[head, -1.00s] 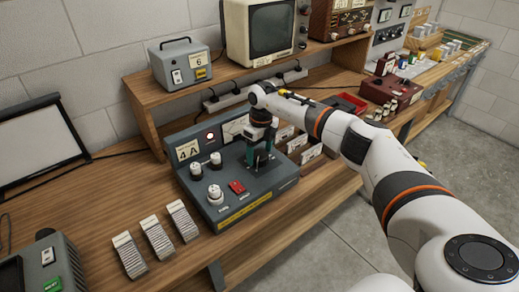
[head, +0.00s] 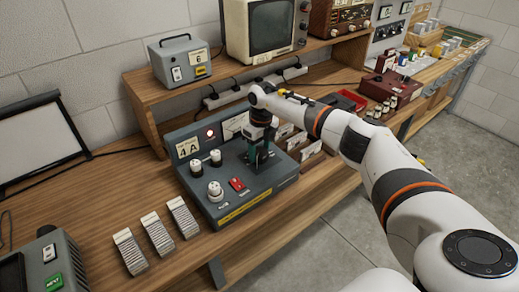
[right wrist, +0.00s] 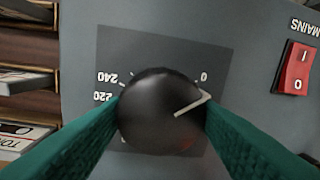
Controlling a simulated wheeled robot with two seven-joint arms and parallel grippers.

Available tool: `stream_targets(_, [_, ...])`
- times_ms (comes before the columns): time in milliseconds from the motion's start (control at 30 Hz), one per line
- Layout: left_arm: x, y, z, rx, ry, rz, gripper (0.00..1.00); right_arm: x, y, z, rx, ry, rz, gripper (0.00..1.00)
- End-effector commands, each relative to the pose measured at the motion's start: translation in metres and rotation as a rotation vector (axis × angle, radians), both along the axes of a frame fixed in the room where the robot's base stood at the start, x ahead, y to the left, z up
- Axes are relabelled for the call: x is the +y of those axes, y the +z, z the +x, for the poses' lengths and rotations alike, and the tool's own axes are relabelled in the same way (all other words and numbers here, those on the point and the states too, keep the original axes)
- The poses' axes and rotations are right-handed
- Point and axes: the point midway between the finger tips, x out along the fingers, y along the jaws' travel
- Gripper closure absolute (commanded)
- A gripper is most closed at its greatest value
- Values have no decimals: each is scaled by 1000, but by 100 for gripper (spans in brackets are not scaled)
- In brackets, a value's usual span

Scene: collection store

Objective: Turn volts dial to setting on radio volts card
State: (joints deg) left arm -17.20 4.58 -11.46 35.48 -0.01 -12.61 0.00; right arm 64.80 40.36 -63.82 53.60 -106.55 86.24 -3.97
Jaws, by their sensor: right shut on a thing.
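The volts dial is a round black knob (right wrist: 160,112) with a white pointer line, on the grey tester's (head: 213,203) sloped panel. In the right wrist view the pointer is on the right side, angled towards the upside-down 0; 240 and 220 show at left. My right gripper (head: 258,160) has its green fingers shut on either side of the knob, which they hide in the head view. Several white cards (head: 297,141) stand in slots behind the tester's right side; I cannot read which is the radio volts card. My left gripper is out of view.
A brown radio (head: 340,17) stands on the shelf.

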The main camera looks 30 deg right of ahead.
Motion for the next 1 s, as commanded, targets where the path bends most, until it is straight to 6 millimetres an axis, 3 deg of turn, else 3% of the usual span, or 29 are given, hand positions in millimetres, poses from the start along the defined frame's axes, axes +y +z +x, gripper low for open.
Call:
stream_targets(267, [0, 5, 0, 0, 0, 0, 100, -1, 2, -1, 1, -175, 0, 70])
stream_targets(1000, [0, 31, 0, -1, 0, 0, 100, -1, 3, -2, -2, -873, 2, 70])
